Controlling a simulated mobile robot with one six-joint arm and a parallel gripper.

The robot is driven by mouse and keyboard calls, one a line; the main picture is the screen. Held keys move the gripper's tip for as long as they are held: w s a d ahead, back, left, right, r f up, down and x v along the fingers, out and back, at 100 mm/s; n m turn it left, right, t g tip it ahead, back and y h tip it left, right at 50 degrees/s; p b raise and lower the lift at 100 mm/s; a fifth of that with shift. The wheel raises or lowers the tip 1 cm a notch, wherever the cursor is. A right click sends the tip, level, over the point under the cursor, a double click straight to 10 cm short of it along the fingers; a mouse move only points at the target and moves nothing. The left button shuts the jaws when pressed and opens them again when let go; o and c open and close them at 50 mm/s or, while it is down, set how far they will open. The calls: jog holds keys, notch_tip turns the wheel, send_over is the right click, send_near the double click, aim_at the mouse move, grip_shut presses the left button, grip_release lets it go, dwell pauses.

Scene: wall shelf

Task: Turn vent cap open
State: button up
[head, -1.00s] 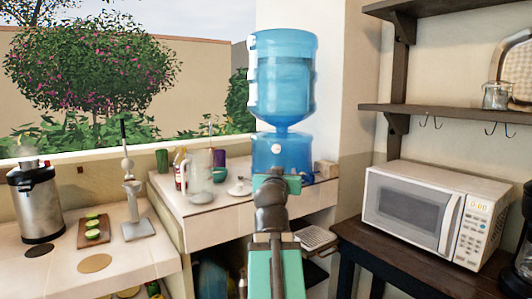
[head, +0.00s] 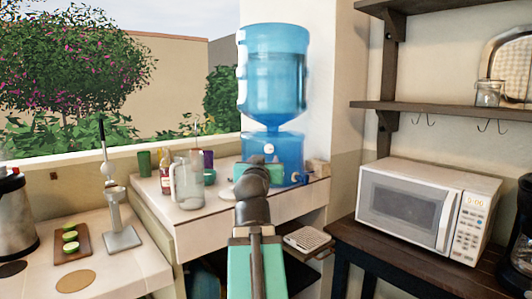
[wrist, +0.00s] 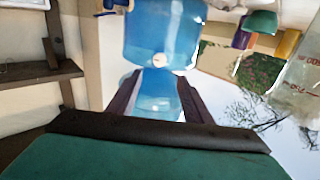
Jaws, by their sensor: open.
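A blue water bottle (head: 273,80) stands upside down on a blue dispenser base (head: 290,150) on the tiled counter. A small round white cap (head: 268,148), which looks like the vent cap, sits on the front of the base. It also shows in the wrist view (wrist: 159,60), where the scene appears upside down. My gripper (wrist: 158,82) is open, its two dark fingers on either side of the blue plastic in view, with the cap just beyond the gap. Nothing is between the fingers. In the head view my arm hides the lower front of the base.
A glass pitcher (head: 187,180) and several cups stand left of the dispenser. A microwave (head: 425,205) is on the dark table at right, below a wall shelf (head: 450,111). A juicer (head: 118,220) stands at left.

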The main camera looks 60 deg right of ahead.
jog(key=shift+w+d+r+p, duration=0.1)
jog(key=shift+d+p, duration=0.15)
jog(key=shift+p, duration=0.3)
jog(key=p, duration=0.6)
send_near(269, 150)
jog(key=shift+r+p, duration=0.2)
jog(key=shift+p, duration=0.2)
jog(key=d+p, duration=0.1)
jog(key=p, duration=0.5)
jog(key=shift+d+r, duration=0.1)
jog(key=shift+d, duration=0.15)
jog(key=w+p, duration=0.1)
jog(key=p, duration=0.6)
jog(key=shift+d, duration=0.35)
jog(key=p+x, duration=0.2)
jog(key=p, duration=0.1)
jog(key=shift+w+d, duration=0.1)
jog(key=shift+d, duration=0.1)
jog(key=shift+f+p+x, duration=0.15)
jog(key=shift+p+x, duration=0.05)
jog(key=shift+x, duration=0.55)
jog(key=shift+f+p+x, duration=0.1)
jog(key=shift+p+x, duration=0.1)
jog(key=shift+x, duration=0.5)
